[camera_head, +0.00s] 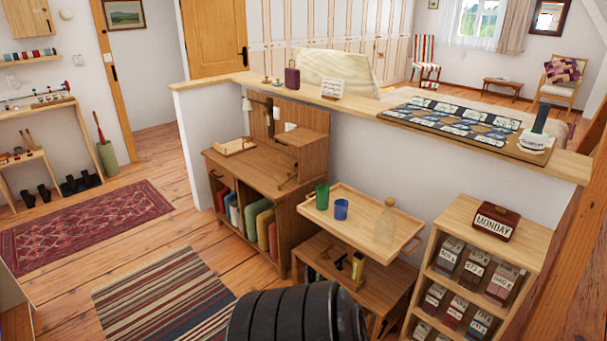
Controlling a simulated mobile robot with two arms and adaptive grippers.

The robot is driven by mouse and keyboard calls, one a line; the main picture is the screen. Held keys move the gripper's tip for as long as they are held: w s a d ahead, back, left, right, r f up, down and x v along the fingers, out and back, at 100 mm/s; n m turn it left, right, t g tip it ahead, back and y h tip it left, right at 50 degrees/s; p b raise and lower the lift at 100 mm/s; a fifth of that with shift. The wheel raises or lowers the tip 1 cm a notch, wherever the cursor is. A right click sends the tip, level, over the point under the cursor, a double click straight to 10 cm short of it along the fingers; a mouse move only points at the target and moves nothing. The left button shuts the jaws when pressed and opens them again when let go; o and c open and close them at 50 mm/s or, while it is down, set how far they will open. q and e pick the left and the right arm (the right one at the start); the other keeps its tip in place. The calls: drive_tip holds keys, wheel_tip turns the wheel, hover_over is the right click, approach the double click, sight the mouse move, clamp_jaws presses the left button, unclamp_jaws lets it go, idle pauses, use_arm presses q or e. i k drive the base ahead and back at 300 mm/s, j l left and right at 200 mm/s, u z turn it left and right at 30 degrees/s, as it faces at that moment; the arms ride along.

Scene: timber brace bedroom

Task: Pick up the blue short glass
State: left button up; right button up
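The blue short glass (341,209) stands upright on a light wooden tray (352,232) with raised rims and end handles. A taller green glass (322,196) stands just to its left and slightly behind, very close to it. A clear glass bottle (385,224) stands on the right part of the same tray, apart from the blue glass. Neither of my grippers shows in the head view, so I cannot see whether they are open or shut.
A low wall with a wooden ledge (345,104) rises behind the tray. A wooden cabinet (255,175) stands left of it, and a shelf unit (500,258) with several labelled boxes stands right. A striped rug (165,300) lies on open floor at the left front.

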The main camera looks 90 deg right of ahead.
sight(341, 210)
drive_tip(key=z, duration=3.05)
drive_tip(key=i+l, duration=0.2)
drive_tip(key=i, duration=0.2)
drive_tip(key=i+l, duration=0.2)
drive_tip(key=i, duration=0.2)
